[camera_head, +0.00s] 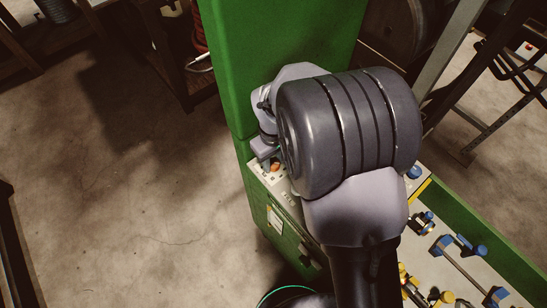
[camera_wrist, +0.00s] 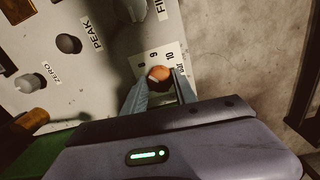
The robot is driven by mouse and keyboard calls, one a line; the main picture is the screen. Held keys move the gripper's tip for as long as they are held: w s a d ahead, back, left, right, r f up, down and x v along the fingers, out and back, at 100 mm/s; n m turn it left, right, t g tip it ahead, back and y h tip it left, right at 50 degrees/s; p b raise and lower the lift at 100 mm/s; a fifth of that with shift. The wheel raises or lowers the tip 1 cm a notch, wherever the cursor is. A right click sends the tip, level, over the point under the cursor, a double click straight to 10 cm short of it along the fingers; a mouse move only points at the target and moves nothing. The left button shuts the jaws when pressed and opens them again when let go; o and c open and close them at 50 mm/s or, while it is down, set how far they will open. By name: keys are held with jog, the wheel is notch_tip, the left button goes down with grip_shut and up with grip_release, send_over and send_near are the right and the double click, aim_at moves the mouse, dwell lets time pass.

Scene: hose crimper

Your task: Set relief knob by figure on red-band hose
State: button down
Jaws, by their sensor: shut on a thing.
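The orange knob (camera_wrist: 158,74) sits on a pale scale plate (camera_wrist: 150,61) with small printed figures, "10" among them, and a "BAR" mark. A white mark shows on its edge; the figure it points at cannot be read surely. My gripper (camera_wrist: 159,87) is shut on the knob, one finger on each side. In the head view my gripper (camera_head: 267,158) is at the green machine's panel (camera_head: 291,207), partly hidden by my arm, with the orange knob (camera_head: 275,167) just showing. No hose with a clear red band and readable figure is in view.
On the panel are a dark knob (camera_wrist: 68,44) labelled PEAK, a grey knob (camera_wrist: 32,83) by ZERO and another grey knob (camera_wrist: 131,9). The green column (camera_head: 245,70) rises close behind my arm. Blue and yellow tools lie right. Open floor (camera_head: 120,170) lies left.

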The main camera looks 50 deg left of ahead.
aim_at(274, 162)
jog(key=shift+n, duration=0.4)
jog(key=c, duration=1)
grip_release()
jog(key=shift+r, duration=0.1)
notch_tip(274, 162, up, 17)
jog(key=p, duration=0.3)
jog(key=shift+r+p, duration=0.15)
jog(key=shift+p, duration=0.25)
